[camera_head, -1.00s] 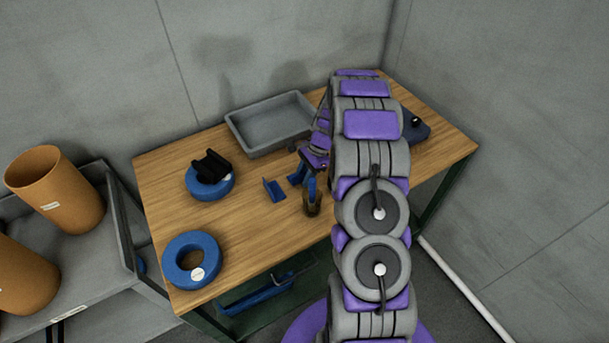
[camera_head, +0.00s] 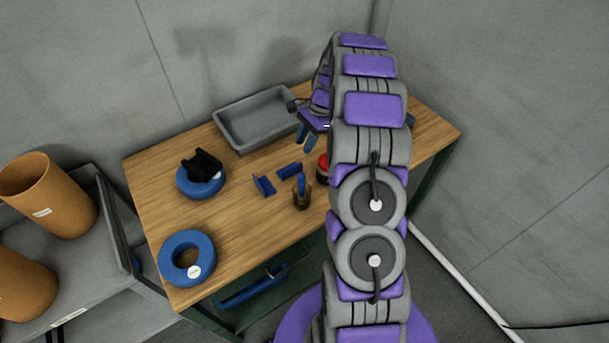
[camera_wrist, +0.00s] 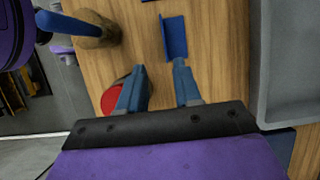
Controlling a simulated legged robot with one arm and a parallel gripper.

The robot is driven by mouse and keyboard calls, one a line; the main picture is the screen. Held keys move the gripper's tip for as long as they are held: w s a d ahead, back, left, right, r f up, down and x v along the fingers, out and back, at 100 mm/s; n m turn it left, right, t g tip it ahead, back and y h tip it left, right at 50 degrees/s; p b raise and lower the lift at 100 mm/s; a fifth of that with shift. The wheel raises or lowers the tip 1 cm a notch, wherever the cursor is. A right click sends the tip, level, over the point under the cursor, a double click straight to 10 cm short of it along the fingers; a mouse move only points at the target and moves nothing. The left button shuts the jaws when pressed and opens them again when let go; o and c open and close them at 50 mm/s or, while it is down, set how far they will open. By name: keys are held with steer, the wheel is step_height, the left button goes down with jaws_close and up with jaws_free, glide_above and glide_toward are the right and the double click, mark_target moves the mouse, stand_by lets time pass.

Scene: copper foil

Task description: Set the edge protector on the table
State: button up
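My gripper (camera_head: 306,142) is raised above the table behind the nearer piece. In the wrist view the fingers of my gripper (camera_wrist: 158,82) are spread with nothing held between them. The nearer edge protector (camera_wrist: 174,38) lies just beyond the right fingertip there. I cannot tell whether they touch.
A cup with a blue-handled tool (camera_head: 301,194) stands in front of the pieces, beside a red-topped object (camera_head: 322,165). A grey tray (camera_head: 222,126) is behind. Blue rings (camera_head: 187,257) lie left, one under a black holder (camera_head: 202,163). The front-middle tabletop is clear.

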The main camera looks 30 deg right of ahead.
steer(key=s+a+r+n+g+h, duration=0.2)
steer(key=s+a+r+n, duration=0.7)
steer(key=s+a+r, duration=0.7)
steer(key=s+a+n+h, duration=0.1)
steer(key=s+a+n, duration=0.2)
steer(key=s, duration=0.7)
steer(key=s+a+n+h, duration=0.1)
steer(key=s+a+n, duration=0.2)
steer(key=s, duration=0.8)
steer(key=shift+s+r+n, duration=0.2)
steer(key=shift+r+n, duration=0.05)
steer(key=shift+n, duration=1.05)
